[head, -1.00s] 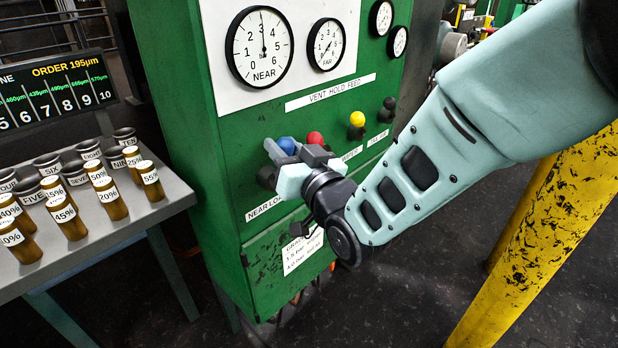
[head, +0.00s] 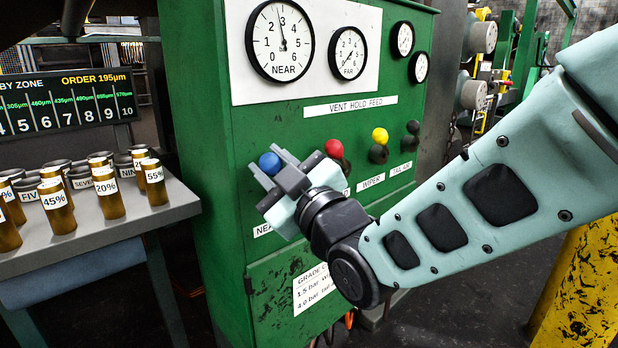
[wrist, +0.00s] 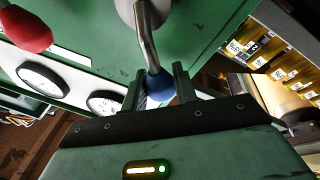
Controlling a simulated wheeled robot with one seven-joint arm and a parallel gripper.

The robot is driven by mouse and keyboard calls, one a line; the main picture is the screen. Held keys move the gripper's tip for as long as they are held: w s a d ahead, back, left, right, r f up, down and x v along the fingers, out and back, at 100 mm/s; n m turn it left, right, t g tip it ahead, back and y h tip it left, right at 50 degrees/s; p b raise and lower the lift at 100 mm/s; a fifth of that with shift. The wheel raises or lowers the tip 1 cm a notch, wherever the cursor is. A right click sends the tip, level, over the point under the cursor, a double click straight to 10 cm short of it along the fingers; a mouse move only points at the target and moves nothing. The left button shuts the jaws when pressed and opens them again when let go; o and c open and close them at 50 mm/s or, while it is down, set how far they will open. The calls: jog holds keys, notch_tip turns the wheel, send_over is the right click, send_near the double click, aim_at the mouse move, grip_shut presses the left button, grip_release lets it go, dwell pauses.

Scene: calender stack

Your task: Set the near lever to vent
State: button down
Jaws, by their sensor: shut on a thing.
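The near lever has a blue knob (head: 269,163) and sits at the left end of the lever row on the green cabinet (head: 225,215). My gripper (head: 276,176) is shut on the blue knob, with a finger on either side of it. In the wrist view the blue knob (wrist: 158,85) sits between the fingertips, and its bent metal stalk (wrist: 147,48) runs up to a pale round base. The knob stands left of its neighbours, toward the VENT end of the VENT HOLD FEED label (head: 350,106). The lever's base is hidden in the head view.
A red knob (head: 334,148) and a yellow knob (head: 380,135) stand to the right, with a dark knob beyond. The NEAR gauge (head: 280,41) reads just under 3. A table (head: 150,215) with labelled cylinders stands left; a yellow post (head: 580,290) stands right.

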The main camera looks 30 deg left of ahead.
jog(key=shift+s+f+n+b, duration=0.25)
jog(key=shift+n+b, duration=0.15)
jog(key=shift+n, duration=0.1)
jog(key=shift+a, duration=0.1)
jog(key=c, duration=1.1)
grip_release()
jog(key=v, duration=1.7)
jog(key=shift+d+f+b, duration=0.15)
jog(key=shift+d+b, duration=0.1)
jog(key=shift+b, duration=0.15)
jog(key=shift+w, duration=0.1)
